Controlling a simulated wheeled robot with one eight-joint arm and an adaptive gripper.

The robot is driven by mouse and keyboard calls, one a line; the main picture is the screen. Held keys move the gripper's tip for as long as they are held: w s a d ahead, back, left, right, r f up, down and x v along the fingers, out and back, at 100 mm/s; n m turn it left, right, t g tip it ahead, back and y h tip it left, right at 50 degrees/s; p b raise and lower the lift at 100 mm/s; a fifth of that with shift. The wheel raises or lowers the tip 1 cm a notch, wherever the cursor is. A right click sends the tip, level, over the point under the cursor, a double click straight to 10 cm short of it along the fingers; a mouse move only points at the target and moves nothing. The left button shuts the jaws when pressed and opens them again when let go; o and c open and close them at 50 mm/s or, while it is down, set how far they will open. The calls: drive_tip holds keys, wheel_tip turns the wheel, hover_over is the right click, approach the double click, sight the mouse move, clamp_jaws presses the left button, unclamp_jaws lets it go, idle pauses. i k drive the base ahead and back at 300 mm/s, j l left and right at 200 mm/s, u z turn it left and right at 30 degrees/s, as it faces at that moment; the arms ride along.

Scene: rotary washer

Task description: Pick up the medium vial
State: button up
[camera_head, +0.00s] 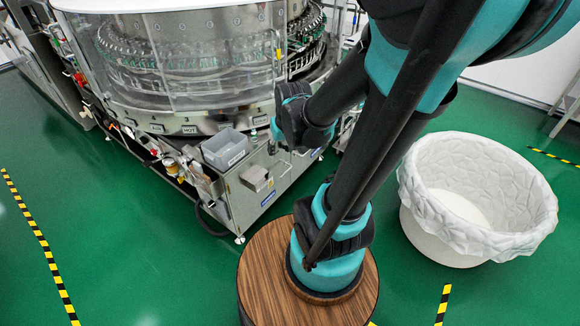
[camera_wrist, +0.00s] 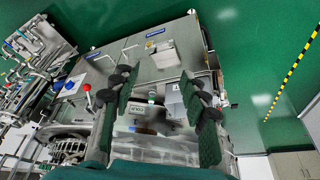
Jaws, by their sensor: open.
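My gripper (camera_wrist: 160,105) is open in the wrist view, with its two dark pads apart over the washer's metal top. A small upright thing with a pale greenish top (camera_wrist: 152,95), possibly the medium vial, shows between the pads and seems untouched. It is too small to tell its size or kind for sure.
The rotary washer (camera_head: 190,70) holds many glass vials behind a clear guard. A grey bin (camera_head: 225,149) and a small metal box (camera_head: 257,179) are on its front. A white basket (camera_head: 425,220) stands at right. The green floor at left is clear.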

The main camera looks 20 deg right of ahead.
sight(254, 134)
drive_tip(key=k+j, duration=0.1)
drive_tip(key=j, duration=0.7)
drive_tip(key=k+j, duration=0.15)
drive_tip(key=j, duration=0.25)
drive_tip(key=k+j, duration=0.1)
drive_tip(key=j, duration=0.3)
drive_tip(key=z, duration=0.05)
